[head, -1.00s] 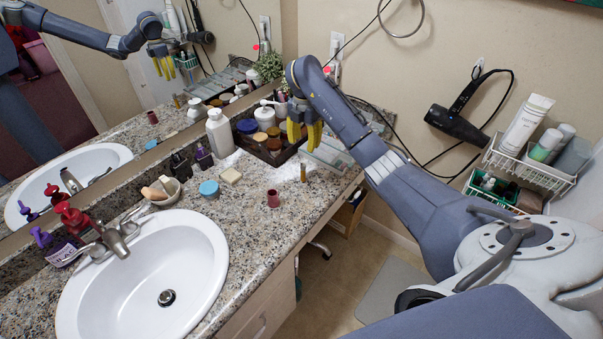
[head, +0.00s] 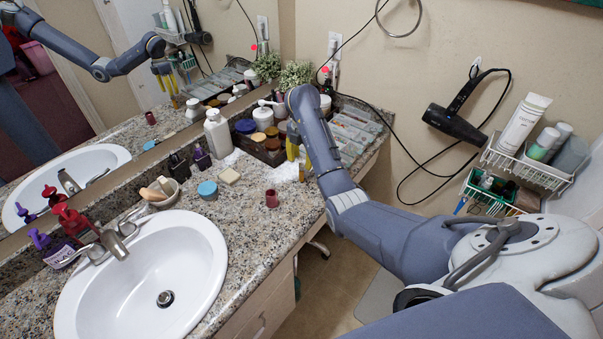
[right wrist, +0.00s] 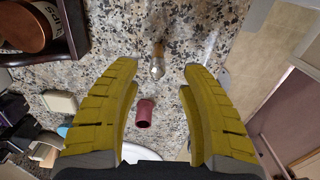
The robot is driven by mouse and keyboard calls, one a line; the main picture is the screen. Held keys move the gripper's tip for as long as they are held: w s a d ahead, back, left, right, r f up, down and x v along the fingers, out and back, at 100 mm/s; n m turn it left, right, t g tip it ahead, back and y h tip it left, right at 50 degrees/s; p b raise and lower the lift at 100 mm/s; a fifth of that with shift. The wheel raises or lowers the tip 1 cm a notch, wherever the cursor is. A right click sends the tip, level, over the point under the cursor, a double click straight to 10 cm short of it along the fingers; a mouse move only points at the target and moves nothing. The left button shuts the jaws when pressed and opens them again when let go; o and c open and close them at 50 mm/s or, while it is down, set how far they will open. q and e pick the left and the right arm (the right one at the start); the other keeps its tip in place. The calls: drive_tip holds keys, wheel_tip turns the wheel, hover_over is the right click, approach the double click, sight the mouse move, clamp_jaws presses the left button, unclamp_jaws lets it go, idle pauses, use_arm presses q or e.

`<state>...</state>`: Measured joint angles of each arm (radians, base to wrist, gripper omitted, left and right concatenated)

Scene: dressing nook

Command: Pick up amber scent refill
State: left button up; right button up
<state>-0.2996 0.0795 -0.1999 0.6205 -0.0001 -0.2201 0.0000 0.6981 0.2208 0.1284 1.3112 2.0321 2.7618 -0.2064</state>
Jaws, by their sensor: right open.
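The amber scent refill (right wrist: 158,58) is a small slim amber vial with a pale, shiny end. In the right wrist view it lies in line with the gap between my fingertips, just beyond them. In the head view the refill (head: 301,174) shows as a small brown sliver on the granite counter, mostly hidden by the gripper. My right gripper (head: 299,157) points down over it with yellow fingers spread. The fingers (right wrist: 161,71) are open and empty in the right wrist view. My left gripper is not in view.
A dark red cup (head: 272,198) stands near the counter edge, left of the gripper. A dark tray of jars (head: 268,152) is behind. A clear divided organizer (head: 352,137) lies to the right. The sink (head: 150,270) is front left.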

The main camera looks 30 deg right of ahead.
sight(302, 171)
drive_tip(key=shift+w+f, duration=0.15)
drive_tip(key=shift+f, duration=2.95)
drive_tip(key=shift+a, duration=0.1)
drive_tip(key=shift+c, duration=0.3)
clamp_jaws()
